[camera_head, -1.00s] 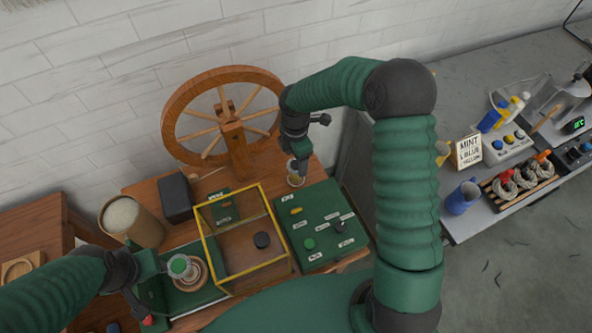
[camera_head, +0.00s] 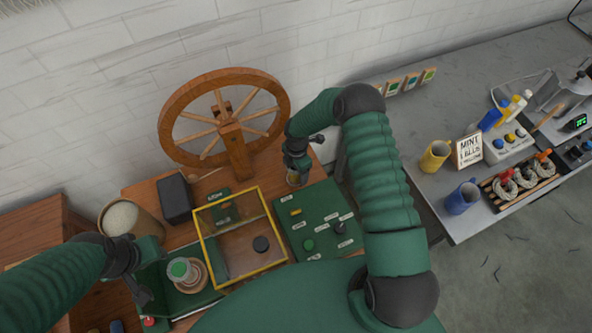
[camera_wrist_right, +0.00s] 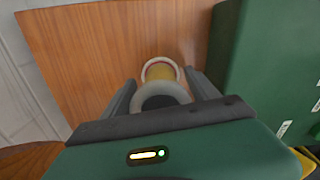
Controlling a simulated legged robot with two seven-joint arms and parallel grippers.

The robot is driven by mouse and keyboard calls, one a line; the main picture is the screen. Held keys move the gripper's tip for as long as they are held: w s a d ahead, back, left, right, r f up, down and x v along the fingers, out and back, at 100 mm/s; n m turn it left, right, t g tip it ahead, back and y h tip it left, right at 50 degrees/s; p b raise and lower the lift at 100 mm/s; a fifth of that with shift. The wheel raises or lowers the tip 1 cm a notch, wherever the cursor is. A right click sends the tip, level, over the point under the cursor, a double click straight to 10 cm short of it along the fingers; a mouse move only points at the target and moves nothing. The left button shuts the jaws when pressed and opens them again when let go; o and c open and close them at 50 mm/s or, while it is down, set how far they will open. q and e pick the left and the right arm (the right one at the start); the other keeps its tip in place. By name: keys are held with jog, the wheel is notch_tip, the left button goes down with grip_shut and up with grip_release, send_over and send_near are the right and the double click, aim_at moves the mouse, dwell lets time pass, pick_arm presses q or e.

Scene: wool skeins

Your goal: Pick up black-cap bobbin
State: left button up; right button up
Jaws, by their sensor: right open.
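The black-cap bobbin (camera_wrist_right: 160,92), with pale flanges and a yellow band, stands on the wooden table in the right wrist view. In the head view its pale lower part (camera_head: 297,180) shows under my right gripper (camera_head: 297,172). My right gripper (camera_wrist_right: 162,92) is open, with one finger on each side of the bobbin; I cannot tell whether they touch it. My left gripper (camera_head: 139,290) is at lower left, beside a green-capped bobbin (camera_head: 180,270) in a round wooden holder. Its finger opening is not clear.
A yellow-framed clear box (camera_head: 205,250) with a black round piece inside stands left of a green board (camera_head: 320,205) with small pieces. A spinning wheel (camera_head: 225,118) is behind. A black block (camera_head: 175,198) and a wool-filled tub (camera_head: 108,231) stand left.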

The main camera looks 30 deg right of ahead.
jog(key=shift+f, duration=0.15)
jog(key=shift+a, duration=0.3)
jog(key=c, duration=0.4)
jog(key=shift+a, duration=0.1)
jog(key=c, duration=0.4)
jog(key=shift+c, duration=1.4)
jog(key=shift+d, duration=0.2)
jog(key=shift+c, duration=0.3)
